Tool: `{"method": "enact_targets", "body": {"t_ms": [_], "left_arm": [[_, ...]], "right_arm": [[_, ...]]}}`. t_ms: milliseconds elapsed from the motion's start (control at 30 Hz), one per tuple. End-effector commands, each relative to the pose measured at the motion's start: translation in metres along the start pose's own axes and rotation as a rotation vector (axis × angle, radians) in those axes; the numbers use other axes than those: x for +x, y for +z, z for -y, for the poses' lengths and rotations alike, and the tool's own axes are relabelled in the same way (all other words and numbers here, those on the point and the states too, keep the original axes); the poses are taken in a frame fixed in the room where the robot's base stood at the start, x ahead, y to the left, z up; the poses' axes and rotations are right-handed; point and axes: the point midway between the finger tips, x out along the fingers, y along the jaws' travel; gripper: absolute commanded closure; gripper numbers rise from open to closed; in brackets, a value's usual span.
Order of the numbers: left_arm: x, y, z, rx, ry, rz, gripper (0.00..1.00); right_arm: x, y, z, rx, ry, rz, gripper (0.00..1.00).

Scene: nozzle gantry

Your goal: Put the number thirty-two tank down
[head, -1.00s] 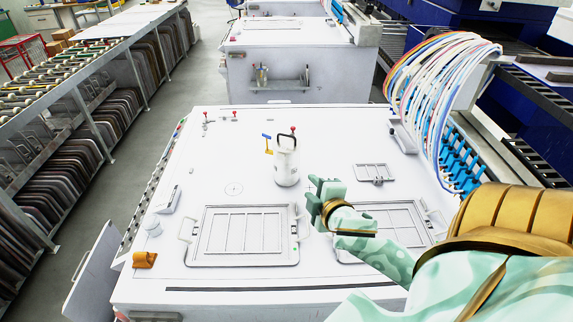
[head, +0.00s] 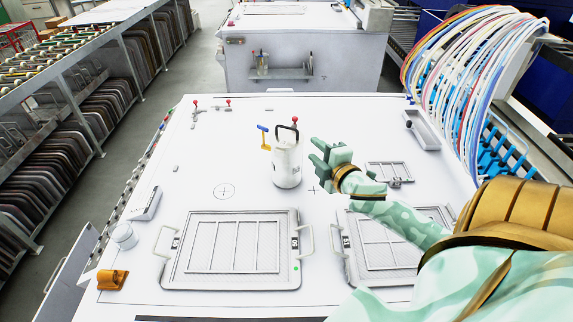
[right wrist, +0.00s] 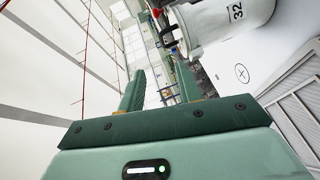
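The number thirty-two tank (head: 287,165) is a white cylinder with a black handle on top. It stands upright on the white table top (head: 250,118), near the middle. In the right wrist view the tank (right wrist: 228,22) shows a black "32" on its side, beyond and to the right of the fingers. My right gripper (head: 318,154) is just right of the tank in the head view, and appears clear of it. In the right wrist view its two fingers (right wrist: 160,92) are apart with nothing between them. My left gripper is not in view.
A crosshair mark (head: 224,190) is left of the tank, and another (head: 313,190) is to its right. A yellow-and-blue tool (head: 264,138) is close behind the tank. Two framed screens (head: 235,250) (head: 395,238) lie in front. A hose bundle (head: 445,80) arches at right.

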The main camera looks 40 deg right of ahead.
Motion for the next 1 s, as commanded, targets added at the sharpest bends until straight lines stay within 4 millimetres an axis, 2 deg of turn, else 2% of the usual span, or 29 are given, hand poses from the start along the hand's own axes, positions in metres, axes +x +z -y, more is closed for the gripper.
{"method": "enact_targets", "body": {"t_ms": [200,333,567,800,1000], "left_arm": [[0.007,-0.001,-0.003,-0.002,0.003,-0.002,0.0],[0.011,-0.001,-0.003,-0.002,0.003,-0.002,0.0],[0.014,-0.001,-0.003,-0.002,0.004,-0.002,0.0],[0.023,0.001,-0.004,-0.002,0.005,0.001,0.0],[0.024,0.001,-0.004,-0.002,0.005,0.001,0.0]], "right_arm": [[0.055,0.001,-0.001,0.0,0.004,0.002,0.66],[0.081,0.0,0.0,-0.001,0.002,0.002,0.66],[0.102,0.0,0.0,0.0,0.002,0.001,0.66],[0.139,-0.002,0.006,0.0,0.001,0.002,0.66],[0.149,-0.002,0.005,-0.001,0.0,0.001,0.66]]}}
